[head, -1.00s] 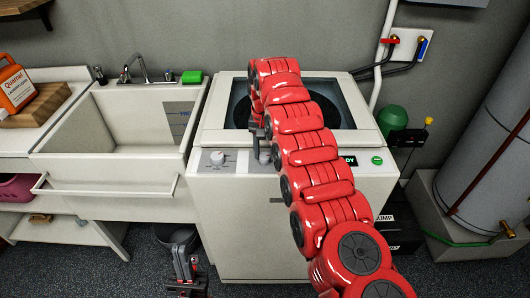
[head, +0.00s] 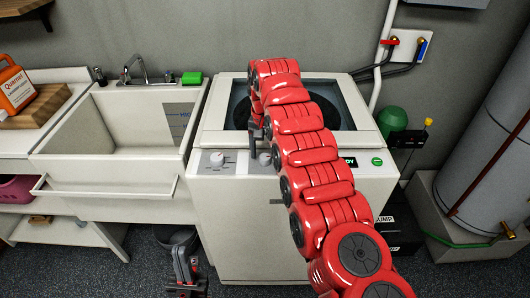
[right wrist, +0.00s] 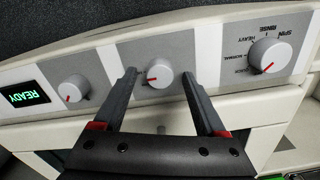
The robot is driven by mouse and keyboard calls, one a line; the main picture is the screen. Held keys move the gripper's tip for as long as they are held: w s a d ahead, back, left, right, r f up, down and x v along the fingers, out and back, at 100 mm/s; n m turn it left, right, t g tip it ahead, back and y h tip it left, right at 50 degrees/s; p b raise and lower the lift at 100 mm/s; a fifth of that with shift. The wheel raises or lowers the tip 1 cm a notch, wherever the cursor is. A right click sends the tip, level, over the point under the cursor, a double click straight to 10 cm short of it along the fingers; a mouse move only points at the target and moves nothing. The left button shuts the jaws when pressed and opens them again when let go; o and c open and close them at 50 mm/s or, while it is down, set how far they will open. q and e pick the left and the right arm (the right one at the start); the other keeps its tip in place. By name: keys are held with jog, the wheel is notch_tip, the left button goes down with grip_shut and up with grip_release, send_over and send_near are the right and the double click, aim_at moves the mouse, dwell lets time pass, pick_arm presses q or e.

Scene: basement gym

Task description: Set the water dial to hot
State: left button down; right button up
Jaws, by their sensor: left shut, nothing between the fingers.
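The washer's front panel shows in the right wrist view, upside down. A middle white dial (right wrist: 160,73) has a red mark at its lower left there; I cannot read a label beside it. Another small white dial (right wrist: 73,88) is left of it. A larger cycle dial (right wrist: 270,55) is on the right, with SPIN and RINSE lettering. My right gripper (right wrist: 159,76) is open, its fingers on either side of the middle dial; I cannot tell if they touch it. In the head view the middle dial (head: 265,158) is partly hidden by my right arm. My left gripper (head: 185,284) is shut and empty, low before the washer.
The washer (head: 240,230) has a dark lid and a READY display (right wrist: 24,97). A sink (head: 125,120) stands to its left. A green tank (head: 391,118) and a water heater (head: 490,130) are to its right. Pipes with red and blue valves run up the wall.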

aim_at(265, 156)
jog(key=shift+r+p, duration=0.4)
jog(key=shift+r, duration=0.2)
notch_tip(265, 156, up, 16)
jog(key=p, duration=1.5)
jog(key=shift+r+p, duration=0.15)
jog(key=shift+p, duration=0.15)
